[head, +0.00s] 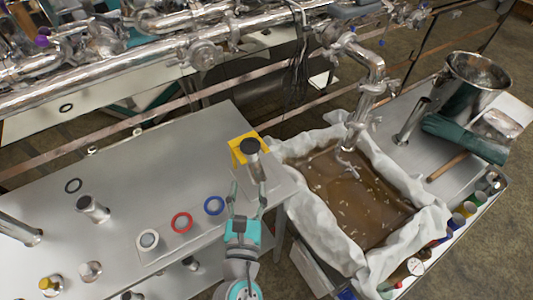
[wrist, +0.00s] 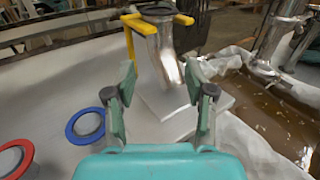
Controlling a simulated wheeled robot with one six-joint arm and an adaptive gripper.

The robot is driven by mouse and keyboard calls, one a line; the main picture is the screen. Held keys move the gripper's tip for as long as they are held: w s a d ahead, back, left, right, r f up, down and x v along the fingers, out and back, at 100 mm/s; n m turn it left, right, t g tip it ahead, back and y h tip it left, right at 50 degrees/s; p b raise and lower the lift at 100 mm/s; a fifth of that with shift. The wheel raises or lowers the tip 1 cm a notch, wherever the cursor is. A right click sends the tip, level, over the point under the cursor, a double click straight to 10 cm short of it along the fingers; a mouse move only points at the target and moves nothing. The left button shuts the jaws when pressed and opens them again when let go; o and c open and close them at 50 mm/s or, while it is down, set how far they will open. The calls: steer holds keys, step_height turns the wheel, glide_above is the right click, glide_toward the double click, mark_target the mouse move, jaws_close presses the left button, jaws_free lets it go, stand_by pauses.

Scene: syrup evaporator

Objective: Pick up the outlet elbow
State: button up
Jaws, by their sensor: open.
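The outlet elbow is most likely the shiny metal pipe piece with a dark round top (head: 257,168), standing at a yellow bracket (head: 236,152) near the right end of the steel table. In the wrist view the elbow (wrist: 166,62) tilts slightly, its upper end framed by the yellow bracket (wrist: 130,40) and its lower part over a grey plate (wrist: 165,118). My gripper (head: 249,188) is open and empty, its fingers pointing at the elbow. In the wrist view the fingertips (wrist: 160,78) flank the elbow's lower part; I see no clear contact.
Blue (head: 214,206), red (head: 181,222) and white (head: 148,240) rings lie left of my gripper on the steel table (head: 130,190). A cloth-lined basin (head: 425,222) of brown liquid stands to the right, under a metal outlet pipe (head: 372,65). Large pipes run along the back.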

mark_target(250, 162)
steer(key=w, duration=1)
steer(key=shift+w, duration=0.3)
jaws_close()
